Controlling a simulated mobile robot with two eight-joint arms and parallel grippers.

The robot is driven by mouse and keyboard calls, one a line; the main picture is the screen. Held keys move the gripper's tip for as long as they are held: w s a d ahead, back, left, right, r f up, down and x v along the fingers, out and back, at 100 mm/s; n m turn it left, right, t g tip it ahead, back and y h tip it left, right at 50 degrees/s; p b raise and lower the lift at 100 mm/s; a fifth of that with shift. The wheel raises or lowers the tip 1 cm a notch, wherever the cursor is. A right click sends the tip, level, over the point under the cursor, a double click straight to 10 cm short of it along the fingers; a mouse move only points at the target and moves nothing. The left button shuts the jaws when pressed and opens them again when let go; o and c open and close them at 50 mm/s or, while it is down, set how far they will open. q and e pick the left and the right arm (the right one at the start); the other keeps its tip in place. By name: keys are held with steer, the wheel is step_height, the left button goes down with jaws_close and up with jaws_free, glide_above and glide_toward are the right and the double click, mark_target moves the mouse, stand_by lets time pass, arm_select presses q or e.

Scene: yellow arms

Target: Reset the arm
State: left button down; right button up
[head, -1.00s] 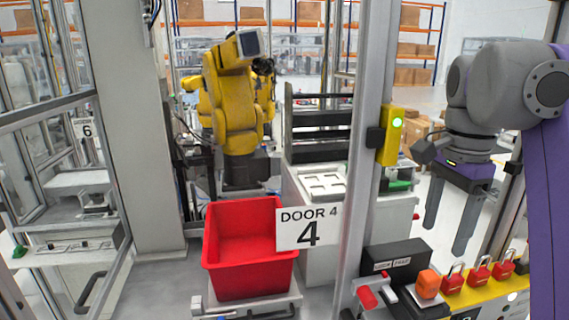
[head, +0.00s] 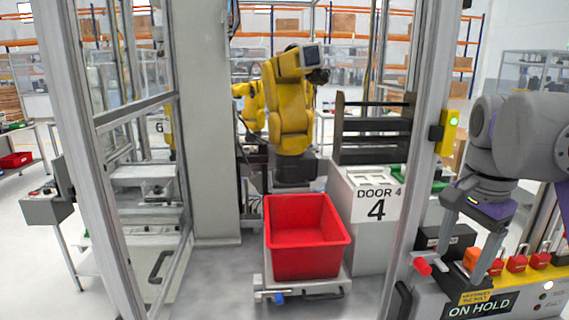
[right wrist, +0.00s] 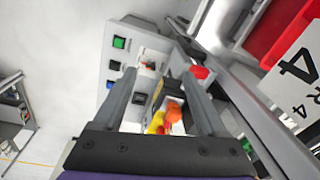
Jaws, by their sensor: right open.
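My right arm, grey and purple, comes in from the right in the head view. Its gripper (head: 457,272) is open, with two long grey fingers pointing down in front of the panel with padlocks and the ON HOLD sign (head: 480,306). In the right wrist view the gripper (right wrist: 160,74) has its fingers apart. An orange block (right wrist: 174,111) shows between them, beyond the fingers, and I cannot tell whether anything touches. My left gripper is not in view.
A red bin (head: 306,262) stands on a small cart before a yellow robot arm (head: 288,105). A DOOR 4 sign (head: 377,205) hangs beside it. A metal post (head: 424,130) with a yellow switch (head: 448,132) stands left of my arm. Red padlocks (head: 517,262) line the panel.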

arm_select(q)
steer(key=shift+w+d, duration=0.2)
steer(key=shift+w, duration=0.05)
arm_select(e)
steer(key=s+a+f+n+t, duration=0.1)
steer(key=s+a+f+n, duration=0.2)
steer(key=f, duration=0.8)
steer(key=s+a+f+n+t, duration=0.2)
steer(key=f+n, duration=0.4)
steer(key=f, duration=0.6)
steer(key=s+a+f+n+t, duration=0.2)
steer(key=a+f+n, duration=0.3)
steer(key=f, duration=0.7)
steer(key=shift+s+a+f, duration=0.2)
steer(key=shift+s+a, duration=0.05)
steer(key=shift+s, duration=0.65)
